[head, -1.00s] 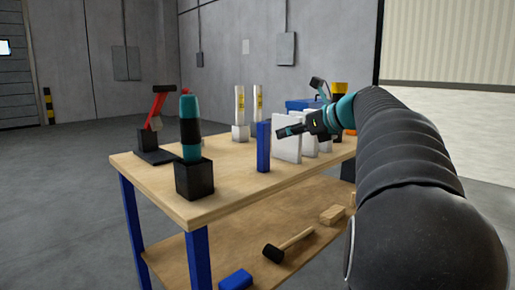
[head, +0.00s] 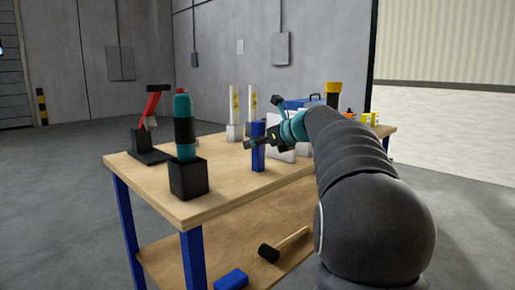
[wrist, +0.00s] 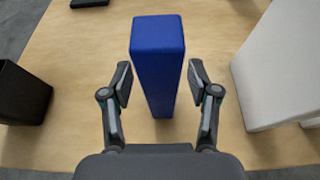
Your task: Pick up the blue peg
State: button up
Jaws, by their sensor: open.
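The blue peg (head: 258,158) stands upright on the wooden table, near the middle of its top in the head view. My gripper (head: 248,143) is at the peg, at about its upper half, and covers part of it there. In the wrist view the blue peg (wrist: 158,62) rises between the two fingers of my gripper (wrist: 158,82). The fingers are open, one on each side of the peg, with a visible gap on both sides. The lower front of the peg's base shows on the wood.
A black block holder (head: 190,180) with a teal and black bottle-like tool stands left of the peg. White panels (wrist: 280,65) stand close on the right. White cylinders (head: 236,105) stand behind. Bare wood (head: 225,190) lies in front of the peg.

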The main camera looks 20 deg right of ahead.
grip_shut()
jog(key=shift+r, duration=0.1)
